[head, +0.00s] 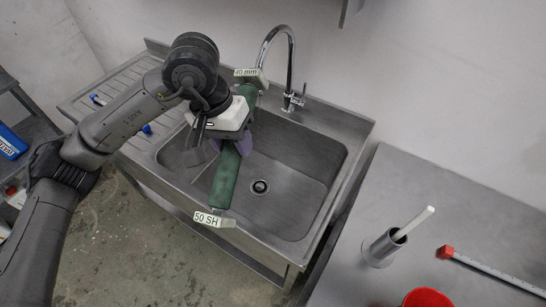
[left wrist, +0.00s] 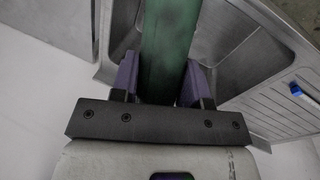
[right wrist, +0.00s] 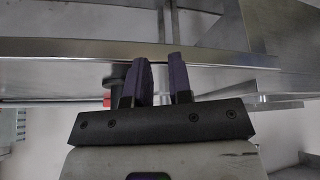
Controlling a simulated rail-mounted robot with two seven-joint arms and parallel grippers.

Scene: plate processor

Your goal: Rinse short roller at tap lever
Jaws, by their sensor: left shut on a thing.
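The short roller, green with white end tags reading "40 mm" and "50 SH" (head: 225,178), is held slanting over the sink basin (head: 290,160). My left gripper (head: 243,143) is shut on the roller's middle; in the left wrist view the green roller (left wrist: 168,45) runs between the purple fingers. The chrome tap (head: 290,60) arches at the back of the sink, its spout end near the "40 mm" tag. The small tap lever (head: 303,91) is on its right. No water shows. My right gripper (right wrist: 161,82) is in its wrist view only, fingers slightly apart, nothing visible between them.
A ribbed drainboard (head: 120,85) with blue-ended items adjoins the sink's left. A grey table (head: 430,205) at right bears a metal cup (head: 381,247) with a white handle, a red-ended bar (head: 447,252) and a red container (head: 427,298). A metal edge (right wrist: 60,48) crosses the right wrist view.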

